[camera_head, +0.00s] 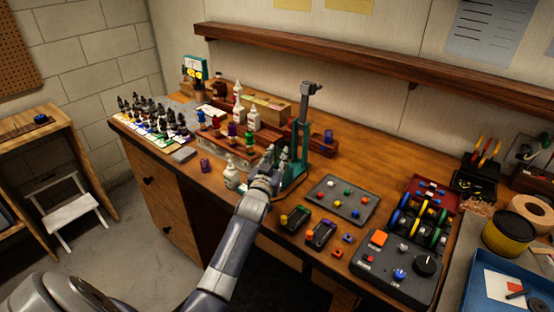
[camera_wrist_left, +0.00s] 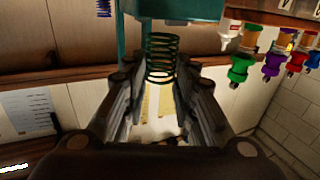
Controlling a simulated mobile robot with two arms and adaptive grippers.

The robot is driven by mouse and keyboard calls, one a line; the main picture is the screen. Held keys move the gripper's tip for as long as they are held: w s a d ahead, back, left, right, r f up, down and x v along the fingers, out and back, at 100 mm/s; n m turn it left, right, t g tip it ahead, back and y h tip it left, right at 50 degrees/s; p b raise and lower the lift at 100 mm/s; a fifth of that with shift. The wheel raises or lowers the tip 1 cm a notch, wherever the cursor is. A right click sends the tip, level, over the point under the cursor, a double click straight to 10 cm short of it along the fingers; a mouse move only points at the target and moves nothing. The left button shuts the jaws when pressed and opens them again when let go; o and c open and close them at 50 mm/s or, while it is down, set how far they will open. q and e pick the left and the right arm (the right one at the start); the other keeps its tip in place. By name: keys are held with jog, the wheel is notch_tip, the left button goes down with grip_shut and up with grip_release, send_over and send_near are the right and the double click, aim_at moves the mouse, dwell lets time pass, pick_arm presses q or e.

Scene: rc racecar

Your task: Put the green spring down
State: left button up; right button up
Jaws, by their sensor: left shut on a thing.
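The green spring (camera_wrist_left: 161,58) is a dark green coil between the fingertips of my left gripper (camera_wrist_left: 158,75) in the wrist view. The left gripper is shut on it. The spring's far end is close to a teal part of the press; I cannot tell whether they touch. In the head view my left gripper (camera_head: 275,160) is over the workbench, just in front of the teal press stand (camera_head: 301,135). The spring cannot be made out there. My right gripper is not in view.
A white dropper bottle (camera_head: 231,177) stands left of my gripper. A dark tray with coloured knobs (camera_head: 342,199) and two small black trays (camera_head: 320,234) lie to the right. Racks of bottles crowd the back left. A dark blue spring (camera_wrist_left: 104,8) shows in the wrist view.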

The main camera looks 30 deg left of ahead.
pick_arm(q)
jog(key=shift+f, duration=0.7)
jog(key=shift+f, duration=0.15)
jog(key=o, duration=0.7)
